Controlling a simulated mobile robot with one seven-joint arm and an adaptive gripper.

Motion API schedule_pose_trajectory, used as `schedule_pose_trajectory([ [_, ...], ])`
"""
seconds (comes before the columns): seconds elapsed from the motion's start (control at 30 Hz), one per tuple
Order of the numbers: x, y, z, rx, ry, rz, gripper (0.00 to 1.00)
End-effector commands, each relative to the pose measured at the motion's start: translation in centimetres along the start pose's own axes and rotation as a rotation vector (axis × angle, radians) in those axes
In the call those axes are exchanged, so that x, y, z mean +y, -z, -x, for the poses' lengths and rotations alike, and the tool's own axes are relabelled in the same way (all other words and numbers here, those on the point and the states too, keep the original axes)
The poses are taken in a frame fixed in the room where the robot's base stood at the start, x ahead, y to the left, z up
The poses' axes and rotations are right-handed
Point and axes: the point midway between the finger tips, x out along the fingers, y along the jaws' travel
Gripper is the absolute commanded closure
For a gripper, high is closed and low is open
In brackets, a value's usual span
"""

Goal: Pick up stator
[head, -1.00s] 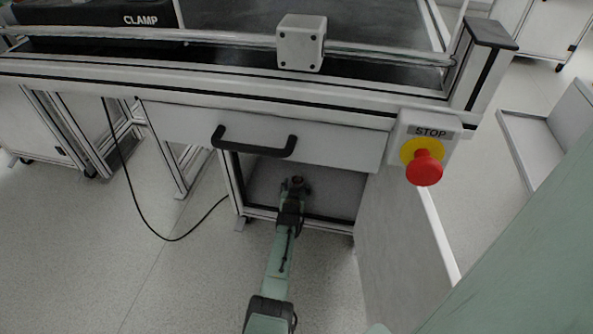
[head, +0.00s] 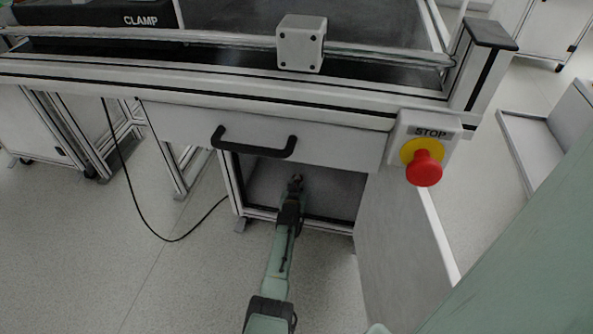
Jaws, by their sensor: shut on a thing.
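My gripper (head: 295,184) is at the end of my green arm, inside the open compartment under the bench. It looks small and dark from here. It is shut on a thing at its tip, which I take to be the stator. The stator's shape is too small and dark to make out, and my gripper and wrist partly hide it. I cannot tell whether it touches the compartment floor.
The compartment (head: 256,188) sits below a drawer with a black handle (head: 253,146). Its open door (head: 392,240) stands to the right of my arm. A red stop button (head: 424,168) sticks out at the bench's right corner. A black cable (head: 165,236) hangs at left.

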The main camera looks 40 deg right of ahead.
Motion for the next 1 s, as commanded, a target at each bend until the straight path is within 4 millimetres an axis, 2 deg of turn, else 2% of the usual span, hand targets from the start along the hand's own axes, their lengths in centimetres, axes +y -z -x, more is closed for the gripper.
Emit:
schedule_pose_trajectory([
  [0.1,0.0,-0.1,0.0,-0.002,0.000,0.000,1.00],
  [0.67,0.0,0.3,0.2,-0.001,0.000,0.000,1.00],
  [0.83,-0.1,2.2,0.9,0.001,0.000,0.001,1.00],
  [1.0,-0.2,5.5,2.3,0.004,0.001,0.001,1.00],
])
